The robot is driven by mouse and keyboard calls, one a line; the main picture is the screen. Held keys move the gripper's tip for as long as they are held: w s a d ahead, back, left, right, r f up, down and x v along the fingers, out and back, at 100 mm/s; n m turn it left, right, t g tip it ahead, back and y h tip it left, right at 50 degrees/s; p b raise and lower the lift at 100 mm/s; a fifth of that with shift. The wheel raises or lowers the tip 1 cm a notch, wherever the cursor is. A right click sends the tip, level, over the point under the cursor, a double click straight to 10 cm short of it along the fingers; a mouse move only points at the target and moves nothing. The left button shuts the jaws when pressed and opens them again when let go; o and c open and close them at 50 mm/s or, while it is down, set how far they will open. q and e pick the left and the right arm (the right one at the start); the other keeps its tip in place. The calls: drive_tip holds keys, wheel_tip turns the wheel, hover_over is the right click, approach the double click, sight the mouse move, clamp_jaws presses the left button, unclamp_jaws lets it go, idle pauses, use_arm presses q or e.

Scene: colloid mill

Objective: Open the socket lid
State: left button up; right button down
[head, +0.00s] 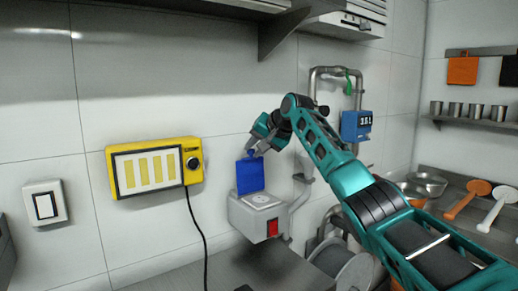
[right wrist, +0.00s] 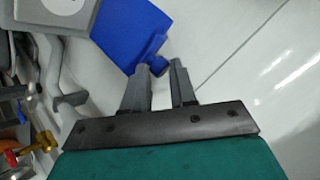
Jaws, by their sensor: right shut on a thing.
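The blue socket lid (head: 250,176) stands raised, about upright, at the back of the grey socket box (head: 246,221) on the wall. The round socket face (head: 261,201) is uncovered. My right gripper (head: 251,149) is at the lid's top edge. In the right wrist view, its two fingers (right wrist: 160,68) are shut on the small tab at the edge of the blue lid (right wrist: 130,34). Part of the tab is hidden between the fingers. The socket box shows at the top left there (right wrist: 67,12). My left gripper is not in view.
A red switch (head: 272,228) is on the socket box's front. A yellow panel (head: 150,168) with a black knob and hanging cable is to the left. Pipes and a blue meter (head: 355,126) are to the right. A grey shelf bracket (head: 280,32) juts out above.

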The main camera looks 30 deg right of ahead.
drive_tip(key=shift+r, duration=0.45)
drive_tip(key=c, duration=1.1)
unclamp_jaws()
drive_tip(key=shift+s+a, duration=0.1)
drive_tip(key=shift+o, duration=0.9)
drive_tip(key=shift+f, duration=0.2)
drive_tip(key=b+v, duration=0.2)
drive_tip(key=v, duration=1.1)
